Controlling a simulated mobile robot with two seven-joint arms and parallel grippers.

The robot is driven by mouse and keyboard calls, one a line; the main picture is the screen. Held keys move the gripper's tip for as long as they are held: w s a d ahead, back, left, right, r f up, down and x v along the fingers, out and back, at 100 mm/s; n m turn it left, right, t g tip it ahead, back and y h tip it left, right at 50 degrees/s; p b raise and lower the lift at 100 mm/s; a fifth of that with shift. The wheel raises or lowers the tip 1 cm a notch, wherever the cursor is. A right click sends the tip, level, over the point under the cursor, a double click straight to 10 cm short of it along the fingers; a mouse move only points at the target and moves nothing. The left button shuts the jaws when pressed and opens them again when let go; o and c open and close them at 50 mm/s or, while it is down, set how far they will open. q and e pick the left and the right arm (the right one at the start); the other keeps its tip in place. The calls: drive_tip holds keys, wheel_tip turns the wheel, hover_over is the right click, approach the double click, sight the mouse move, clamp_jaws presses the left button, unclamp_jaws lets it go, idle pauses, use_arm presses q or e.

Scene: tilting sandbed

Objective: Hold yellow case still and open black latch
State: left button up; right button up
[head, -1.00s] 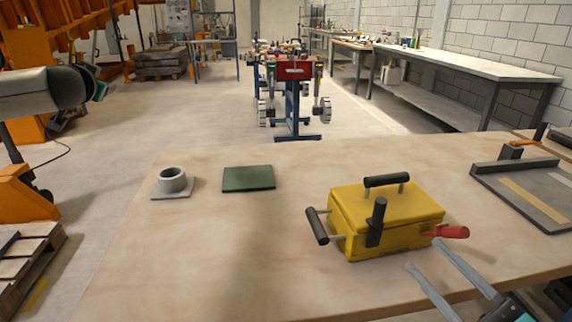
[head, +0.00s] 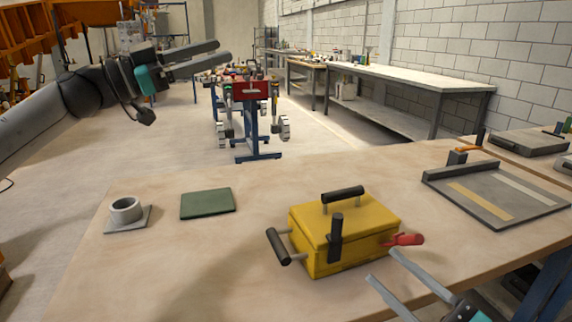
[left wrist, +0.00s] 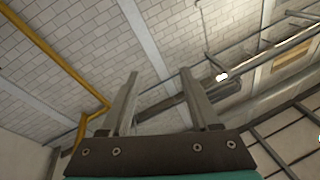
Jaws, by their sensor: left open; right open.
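The yellow case (head: 365,243) sits on the wooden table in the head view, with its lid down. A black latch (head: 335,240) stands upright on its front face. A black handle (head: 343,194) is on top, another black handle (head: 278,246) is on its left side, and a red handle (head: 404,240) sticks out at the right. My right gripper (head: 384,273) is open and empty, low in front of the case's right end and apart from the latch. My left gripper (head: 222,56) is open and empty, raised at upper left, far from the case. Its fingers (left wrist: 160,105) show apart in the left wrist view.
A grey round socket on a plate (head: 126,212) and a green pad (head: 208,203) lie on the left of the table (head: 180,265). A grey tray-like board (head: 495,205) lies at the right.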

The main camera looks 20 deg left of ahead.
use_arm(q)
drive_tip(key=s+d+f+m+g+h, duration=0.1)
drive_tip(key=d+f+m+g, duration=0.15)
drive_tip(key=d, duration=0.25)
drive_tip(key=d+f+m+g+h, duration=0.1)
drive_tip(key=d+f+m+g, duration=0.1)
drive_tip(key=d+m+g, duration=0.15)
drive_tip(key=m+g+y, duration=0.9)
drive_tip(key=m+y, duration=0.1)
drive_tip(key=y, duration=0.6)
hover_over(287, 257)
wheel_tip(287, 257, down, 15)
wheel_tip(287, 257, down, 15)
drive_tip(key=shift+a+r, duration=0.1)
drive_tip(key=shift+r, duration=0.1)
clamp_jaws()
